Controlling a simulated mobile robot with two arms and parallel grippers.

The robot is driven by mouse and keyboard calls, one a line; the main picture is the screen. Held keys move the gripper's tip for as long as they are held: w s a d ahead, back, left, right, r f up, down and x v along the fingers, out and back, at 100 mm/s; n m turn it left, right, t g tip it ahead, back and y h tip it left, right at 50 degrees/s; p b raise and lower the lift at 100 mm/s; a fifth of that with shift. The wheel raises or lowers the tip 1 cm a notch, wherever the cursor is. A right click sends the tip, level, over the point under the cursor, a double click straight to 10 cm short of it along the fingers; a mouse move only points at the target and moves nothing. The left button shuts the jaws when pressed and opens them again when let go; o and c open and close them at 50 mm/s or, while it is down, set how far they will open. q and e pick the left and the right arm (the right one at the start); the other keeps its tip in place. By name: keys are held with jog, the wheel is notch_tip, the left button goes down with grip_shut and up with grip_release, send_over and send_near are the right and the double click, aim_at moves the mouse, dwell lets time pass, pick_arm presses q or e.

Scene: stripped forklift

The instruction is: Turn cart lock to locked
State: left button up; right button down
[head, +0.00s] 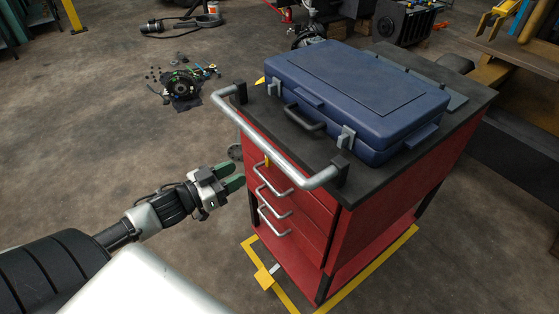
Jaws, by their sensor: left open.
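The red tool cart (345,240) stands right of centre, with a dark top and a silver push handle (285,150) along its near left side. A small yellow piece (267,160) shows at the top of the drawer front, under the handle; it may be the cart lock, but it is too small to tell its setting. My left gripper (234,177) is open and empty, with green-padded fingers pointing at the drawer front. It appears a little left of the yellow piece and apart from it. My right gripper is not in view.
Silver drawer pulls (272,207) stick out below the yellow piece. A blue case (350,90) lies closed on the cart top. Yellow floor tape (375,266) runs around the cart. Loose parts (182,86) lie on the floor behind; the floor at left is mostly clear.

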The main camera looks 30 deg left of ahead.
aim_at(266, 158)
pick_arm(q)
jog(key=x, duration=0.8)
jog(key=shift+w, duration=0.3)
jog(key=shift+w+d, duration=0.25)
jog(key=shift+w, duration=0.35)
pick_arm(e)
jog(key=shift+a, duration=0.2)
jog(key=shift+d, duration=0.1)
pick_arm(q)
grip_shut()
